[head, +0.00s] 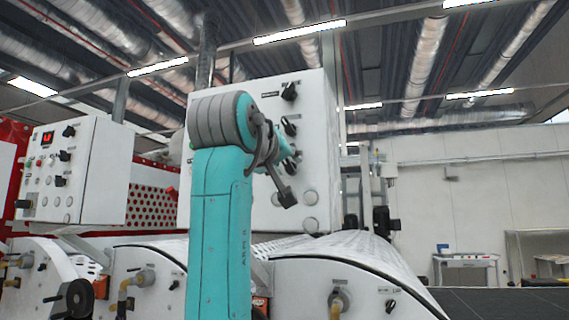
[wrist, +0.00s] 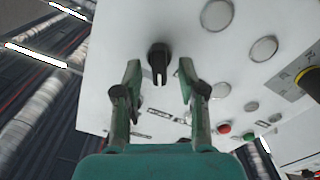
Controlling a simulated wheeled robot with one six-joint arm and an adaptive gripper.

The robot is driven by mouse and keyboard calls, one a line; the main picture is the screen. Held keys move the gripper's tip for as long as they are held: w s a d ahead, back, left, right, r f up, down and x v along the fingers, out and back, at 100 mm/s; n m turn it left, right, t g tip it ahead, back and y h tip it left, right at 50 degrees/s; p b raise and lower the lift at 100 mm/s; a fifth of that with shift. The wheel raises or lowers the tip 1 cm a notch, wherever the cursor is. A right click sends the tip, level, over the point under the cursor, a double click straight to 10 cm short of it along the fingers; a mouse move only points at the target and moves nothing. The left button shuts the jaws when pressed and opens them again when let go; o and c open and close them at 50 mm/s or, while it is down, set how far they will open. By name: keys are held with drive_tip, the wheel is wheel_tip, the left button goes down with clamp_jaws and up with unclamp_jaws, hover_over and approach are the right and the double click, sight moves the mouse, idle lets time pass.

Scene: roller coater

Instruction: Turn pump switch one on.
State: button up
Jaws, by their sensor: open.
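In the wrist view, a black rotary switch (wrist: 158,57) stands out from a white control panel (wrist: 115,35). My gripper (wrist: 159,72) is open, with one finger to the left and one to the right of this switch in the picture. I see no clear contact, and the depth gap cannot be told. I cannot read the labels, so I cannot tell whether this is pump switch one. In the head view the panel (head: 318,95) carries several black rotary switches, the top one (head: 289,92) in clear sight.
In the wrist view, round pale buttons (wrist: 216,14), a red button (wrist: 224,127), a green button (wrist: 248,136) and a larger black knob (wrist: 312,82) sit nearby. In the head view, a second control box (head: 100,165) stands left, above white curved machine covers (head: 335,255).

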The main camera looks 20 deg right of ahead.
drive_tip(key=shift+w+d, duration=0.2)
clamp_jaws()
drive_tip(key=shift+m, duration=0.3)
drive_tip(key=m, duration=0.5)
drive_tip(key=shift+m, duration=0.3)
drive_tip(key=m, duration=0.5)
drive_tip(key=shift+s+d+m, duration=0.1)
drive_tip(key=shift+d+m, duration=0.05)
drive_tip(key=shift+m, duration=0.15)
idle(0.4)
